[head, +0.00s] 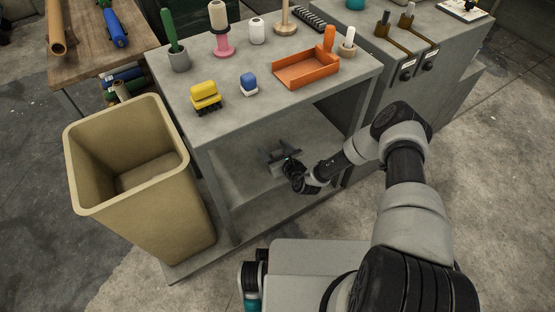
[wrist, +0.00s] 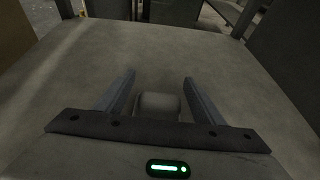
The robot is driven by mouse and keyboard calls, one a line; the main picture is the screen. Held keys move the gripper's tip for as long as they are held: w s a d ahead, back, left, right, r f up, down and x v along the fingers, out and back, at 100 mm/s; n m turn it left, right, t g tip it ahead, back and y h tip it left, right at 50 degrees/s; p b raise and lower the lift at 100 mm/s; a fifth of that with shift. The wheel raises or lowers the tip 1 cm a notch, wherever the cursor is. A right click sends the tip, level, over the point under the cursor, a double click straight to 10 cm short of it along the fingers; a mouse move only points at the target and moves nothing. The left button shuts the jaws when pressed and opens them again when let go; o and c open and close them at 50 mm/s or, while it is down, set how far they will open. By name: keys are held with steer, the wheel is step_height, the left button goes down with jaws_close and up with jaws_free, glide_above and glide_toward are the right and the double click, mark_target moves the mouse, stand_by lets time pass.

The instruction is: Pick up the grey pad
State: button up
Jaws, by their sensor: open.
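A grey pad (wrist: 158,106), a small block with rounded corners, lies on the lower shelf (wrist: 150,45) of the grey bench. In the wrist view it sits between the two fingers of my gripper (wrist: 159,78), near their base, with a gap on both sides. Its near end is hidden by the gripper body. In the head view my gripper (head: 281,156) reaches in under the bench top, low over the shelf. It is open and holds nothing. I cannot make out the pad clearly in the head view.
The bench top (head: 230,117) above my arm carries a yellow brush (head: 206,97), a blue-and-white piece (head: 249,84), an orange dustpan (head: 306,71) and several other items. A tan bin (head: 150,215) stands at left, and a grey cabinet (head: 425,60) at right. The shelf around my gripper is clear.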

steer(key=shift+c, duration=0.5)
steer(key=c, duration=1.1)
